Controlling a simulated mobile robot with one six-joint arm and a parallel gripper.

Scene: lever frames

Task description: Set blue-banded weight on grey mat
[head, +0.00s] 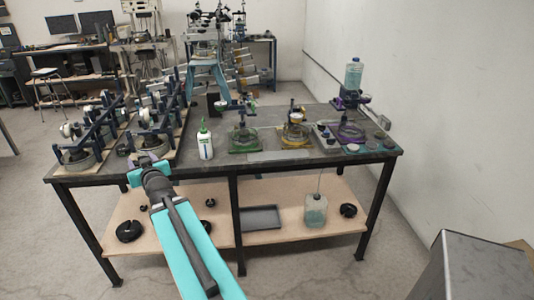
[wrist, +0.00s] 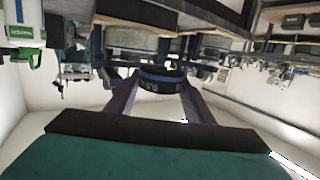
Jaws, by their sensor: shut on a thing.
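The blue-banded weight (wrist: 162,80), a short dark cylinder with a blue band and pale lettering, is between the two fingers of my gripper (wrist: 160,88) in the wrist view. The fingers are shut on its sides. In the head view my gripper (head: 146,163) is at the front left edge of the dark table; the weight cannot be made out clearly there. A flat grey rectangle that looks like the grey mat (head: 282,156) lies near the table's front edge, to the right of my gripper, with nothing seen on it.
A white bottle (head: 205,142) stands between my gripper and the mat. Metal rigs (head: 155,118) fill the table's left side. Several small discs (head: 372,145) lie at the right.

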